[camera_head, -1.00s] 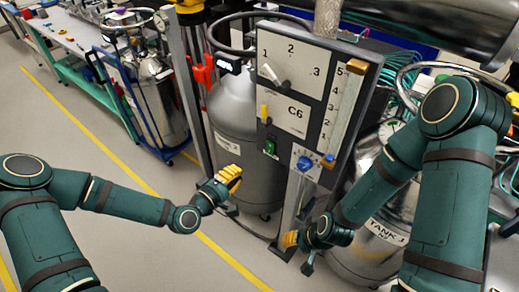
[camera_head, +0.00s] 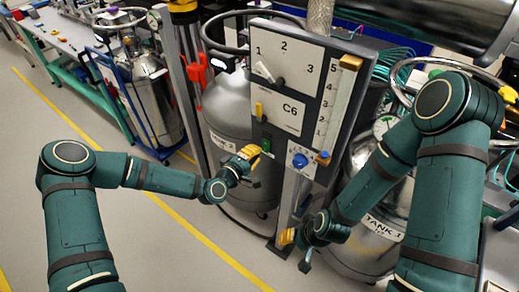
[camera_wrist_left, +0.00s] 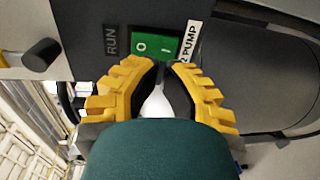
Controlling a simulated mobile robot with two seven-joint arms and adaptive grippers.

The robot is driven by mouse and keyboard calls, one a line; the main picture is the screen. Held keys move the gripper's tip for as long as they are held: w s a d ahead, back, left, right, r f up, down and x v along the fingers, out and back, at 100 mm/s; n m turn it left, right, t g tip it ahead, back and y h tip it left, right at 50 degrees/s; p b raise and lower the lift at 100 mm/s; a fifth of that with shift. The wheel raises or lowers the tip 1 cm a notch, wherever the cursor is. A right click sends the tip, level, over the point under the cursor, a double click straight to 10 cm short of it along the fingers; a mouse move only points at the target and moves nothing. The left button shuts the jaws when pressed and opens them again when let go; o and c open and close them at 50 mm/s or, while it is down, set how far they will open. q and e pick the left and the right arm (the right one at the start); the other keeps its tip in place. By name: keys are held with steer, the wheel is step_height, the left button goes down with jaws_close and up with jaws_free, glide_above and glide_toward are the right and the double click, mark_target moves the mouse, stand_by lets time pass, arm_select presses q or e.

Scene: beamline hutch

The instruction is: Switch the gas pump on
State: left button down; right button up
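The green rocker switch (camera_wrist_left: 155,48), marked O and I, sits on the dark panel between a RUN label (camera_wrist_left: 111,40) and a white label ending in PUMP (camera_wrist_left: 189,42). Which half is pressed in I cannot tell. In the head view the switch (camera_head: 265,144) is partly covered by my left gripper (camera_head: 247,156). In the left wrist view the yellow fingers of my left gripper (camera_wrist_left: 163,66) have their tips together, just below the switch, with nothing between them. Touching or just apart, I cannot tell. My right gripper (camera_head: 287,237) is low beside the panel post; its fingers are too small to judge.
The C6 panel (camera_head: 292,112) also carries a selector lever (camera_head: 265,72), a yellow toggle (camera_head: 259,111), a blue knob (camera_head: 299,160) and a scale with sliding marker (camera_head: 322,157). Gas tanks (camera_head: 228,105) stand behind it. A yellow line (camera_head: 190,228) crosses the open floor.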

mark_target(265, 146)
arm_select(q)
steer(key=shift+x, duration=1.4)
